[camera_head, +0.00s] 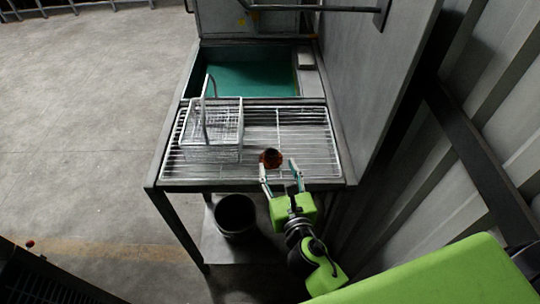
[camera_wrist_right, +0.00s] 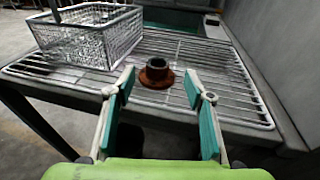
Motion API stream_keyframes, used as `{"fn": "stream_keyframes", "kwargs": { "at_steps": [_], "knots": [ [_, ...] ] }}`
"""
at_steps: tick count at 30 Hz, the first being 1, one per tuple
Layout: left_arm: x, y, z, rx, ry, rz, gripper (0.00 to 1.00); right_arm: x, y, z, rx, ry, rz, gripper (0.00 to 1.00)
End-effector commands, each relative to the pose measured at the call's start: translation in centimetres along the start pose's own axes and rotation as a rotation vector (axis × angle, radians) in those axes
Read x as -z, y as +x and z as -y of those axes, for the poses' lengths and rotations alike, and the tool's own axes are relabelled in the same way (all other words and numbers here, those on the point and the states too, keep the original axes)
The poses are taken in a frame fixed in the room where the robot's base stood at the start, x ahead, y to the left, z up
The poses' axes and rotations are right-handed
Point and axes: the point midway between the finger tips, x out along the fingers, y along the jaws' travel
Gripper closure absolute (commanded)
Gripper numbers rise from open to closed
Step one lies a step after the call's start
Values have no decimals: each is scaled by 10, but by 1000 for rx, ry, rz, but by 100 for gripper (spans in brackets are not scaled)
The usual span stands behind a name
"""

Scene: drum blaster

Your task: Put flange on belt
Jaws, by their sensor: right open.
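A reddish-brown flange (camera_head: 271,158) lies on a wire rack (camera_head: 300,140) near its front edge. In the right wrist view the flange (camera_wrist_right: 156,73) shows a round base with a short dark collar on top. My right gripper (camera_head: 281,166) is open, with its fingers pointing at the flange from the front. In the right wrist view the flange sits ahead of and between the fingertips (camera_wrist_right: 158,79), and nothing is held. A green surface (camera_head: 245,76) in the bay behind the rack may be the belt; I cannot tell for sure. My left gripper is not seen.
A white wire basket (camera_head: 212,130) with a raised handle stands on the rack left of the flange. A dark bucket (camera_head: 236,215) is on the shelf below. A grey panel (camera_head: 375,90) closes off the right side. The rack right of the flange is clear.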

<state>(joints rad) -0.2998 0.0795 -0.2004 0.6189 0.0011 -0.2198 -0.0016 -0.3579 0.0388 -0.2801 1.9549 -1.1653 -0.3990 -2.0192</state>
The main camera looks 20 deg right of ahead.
Motion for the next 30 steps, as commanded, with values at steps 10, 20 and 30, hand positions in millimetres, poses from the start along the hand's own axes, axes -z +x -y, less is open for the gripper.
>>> {"fn": "stream_keyframes", "kwargs": {
  "at_steps": [10,20,30],
  "knots": [
    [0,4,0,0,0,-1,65,2,34,-1,0,2,0,52],
    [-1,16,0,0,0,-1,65,5,77,-3,0,3,0,52],
    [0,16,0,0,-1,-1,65,4,80,-3,0,3,-1,65]
  ]
}}
